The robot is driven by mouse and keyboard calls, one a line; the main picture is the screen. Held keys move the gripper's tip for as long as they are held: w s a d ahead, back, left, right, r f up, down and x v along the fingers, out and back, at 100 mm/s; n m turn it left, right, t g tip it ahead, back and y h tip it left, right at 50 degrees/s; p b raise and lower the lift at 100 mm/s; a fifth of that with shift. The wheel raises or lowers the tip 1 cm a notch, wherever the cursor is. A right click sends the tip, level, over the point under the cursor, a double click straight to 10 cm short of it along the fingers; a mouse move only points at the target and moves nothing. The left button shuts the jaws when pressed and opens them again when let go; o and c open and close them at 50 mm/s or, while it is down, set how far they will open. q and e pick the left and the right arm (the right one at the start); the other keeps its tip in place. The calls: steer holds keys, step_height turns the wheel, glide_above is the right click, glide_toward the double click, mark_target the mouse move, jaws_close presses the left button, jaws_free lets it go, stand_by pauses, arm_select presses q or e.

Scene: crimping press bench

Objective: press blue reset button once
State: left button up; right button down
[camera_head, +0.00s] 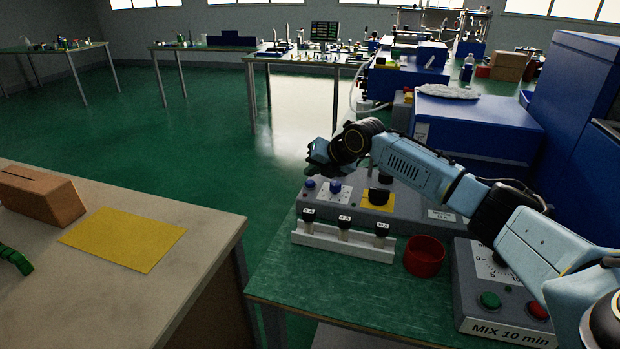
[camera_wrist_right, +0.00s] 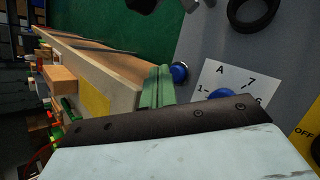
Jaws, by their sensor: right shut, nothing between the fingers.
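A blue button (camera_head: 310,183) sits on the grey control panel (camera_head: 410,208) near its left end. In the right wrist view the blue button (camera_wrist_right: 179,71) shows just beyond the fingertips. A blue knob (camera_head: 336,186) stands to its right on a white dial plate; in the wrist view the knob (camera_wrist_right: 222,94) is partly hidden by my gripper. My right gripper (camera_head: 316,158) is shut and empty, above the panel close to the button. I cannot tell if it touches the button. My left gripper is not in view.
A black knob (camera_head: 379,190) sits on a yellow plate. In front are a white rack (camera_head: 342,241) with dark-topped vials, a red cup (camera_head: 424,256) and a MIX timer box (camera_head: 490,325). The left table holds a brown box (camera_head: 40,196), a yellow mat (camera_head: 122,239) and a green object (camera_head: 15,259).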

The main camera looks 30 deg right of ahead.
mark_target(313, 188)
stand_by(0.3)
step_height(313, 188, up, 5)
steer(key=p, duration=0.4)
steer(key=shift+p, duration=0.4)
stand_by(0.4)
